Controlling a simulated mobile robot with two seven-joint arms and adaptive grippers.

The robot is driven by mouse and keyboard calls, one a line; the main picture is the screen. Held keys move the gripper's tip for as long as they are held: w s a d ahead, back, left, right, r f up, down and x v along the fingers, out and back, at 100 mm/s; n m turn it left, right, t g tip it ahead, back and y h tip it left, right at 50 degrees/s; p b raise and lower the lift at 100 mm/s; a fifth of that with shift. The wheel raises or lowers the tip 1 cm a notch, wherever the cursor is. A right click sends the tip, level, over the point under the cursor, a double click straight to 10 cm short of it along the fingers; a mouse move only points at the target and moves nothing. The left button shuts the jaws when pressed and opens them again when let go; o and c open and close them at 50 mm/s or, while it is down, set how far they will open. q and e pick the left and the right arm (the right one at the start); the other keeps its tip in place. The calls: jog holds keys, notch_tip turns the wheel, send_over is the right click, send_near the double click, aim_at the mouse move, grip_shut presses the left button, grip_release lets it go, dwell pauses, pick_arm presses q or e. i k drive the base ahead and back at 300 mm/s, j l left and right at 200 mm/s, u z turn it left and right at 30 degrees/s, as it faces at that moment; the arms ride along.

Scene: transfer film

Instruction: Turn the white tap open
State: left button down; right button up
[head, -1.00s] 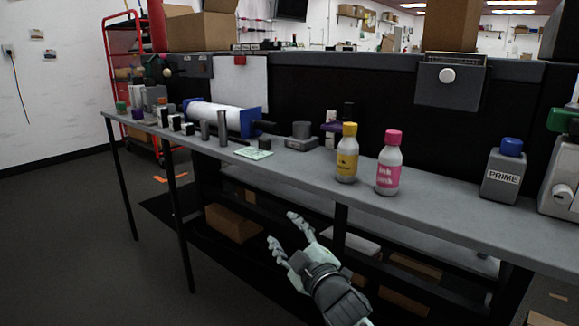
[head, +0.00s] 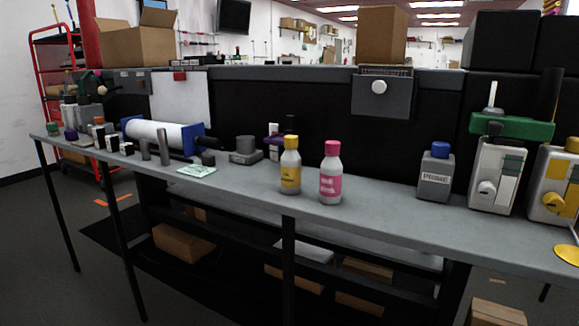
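A grey-white dispenser (head: 497,178) with a green top piece (head: 512,127) stands on the bench at the right. A round whitish knob (head: 487,188) is low on its front. Beside it, a second dispenser (head: 549,180) with yellow panels has a yellow knob (head: 553,202) and is cut by the right edge. Neither of my grippers is in view.
The grey bench (head: 390,215) runs across the view. On it stand a yellow-labelled bottle (head: 290,172), a pink-labelled bottle (head: 330,180), a blue-capped PRIME bottle (head: 436,175) and a white roll (head: 160,135). The bench top between the pink and PRIME bottles is clear.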

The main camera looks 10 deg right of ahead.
aim_at(487, 190)
jog(key=z, duration=1.4)
jog(key=k+l+z, duration=0.2)
jog(key=l, duration=0.3)
jog(key=l+z, duration=0.15)
jog(key=l, duration=0.4)
jog(key=i, duration=0.05)
